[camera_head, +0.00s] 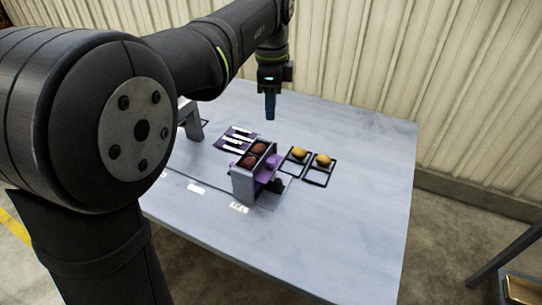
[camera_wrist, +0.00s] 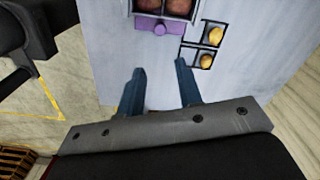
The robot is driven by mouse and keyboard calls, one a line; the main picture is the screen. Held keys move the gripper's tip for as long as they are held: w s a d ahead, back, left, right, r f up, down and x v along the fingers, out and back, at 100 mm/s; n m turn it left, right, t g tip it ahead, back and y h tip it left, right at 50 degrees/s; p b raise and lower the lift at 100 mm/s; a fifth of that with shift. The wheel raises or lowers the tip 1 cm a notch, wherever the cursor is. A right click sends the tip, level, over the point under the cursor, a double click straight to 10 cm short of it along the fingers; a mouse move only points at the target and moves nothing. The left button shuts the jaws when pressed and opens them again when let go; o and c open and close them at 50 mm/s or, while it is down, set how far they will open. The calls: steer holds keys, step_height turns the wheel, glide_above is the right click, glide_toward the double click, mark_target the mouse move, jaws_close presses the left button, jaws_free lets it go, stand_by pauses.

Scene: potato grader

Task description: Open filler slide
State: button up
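The filler (camera_head: 243,184) is a grey stand on the table with a dark-framed top holding reddish-brown potatoes (camera_head: 254,153). A purple slide (camera_head: 271,163) shows under its top on the right side. In the wrist view the purple slide (camera_wrist: 146,24) with its small round knob (camera_wrist: 159,29) lies at the top edge, below the potatoes (camera_wrist: 178,7). Whether the slide is open or shut I cannot tell. My gripper (camera_head: 270,115) hangs above the table behind the filler, pointing down, touching nothing. In the wrist view its blue fingers (camera_wrist: 161,72) are apart with nothing between them.
Two black-framed trays (camera_head: 316,178) with yellow potatoes (camera_head: 323,160) stand right of the filler. A purple panel with white strips (camera_head: 236,138) lies behind it. A grey stand (camera_head: 192,124) is at the left. The table's right side (camera_head: 370,190) is clear.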

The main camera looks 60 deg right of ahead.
mark_target(271, 160)
step_height(271, 160, down, 17)
steer(key=shift+r, duration=0.15)
stand_by(0.4)
jaws_close()
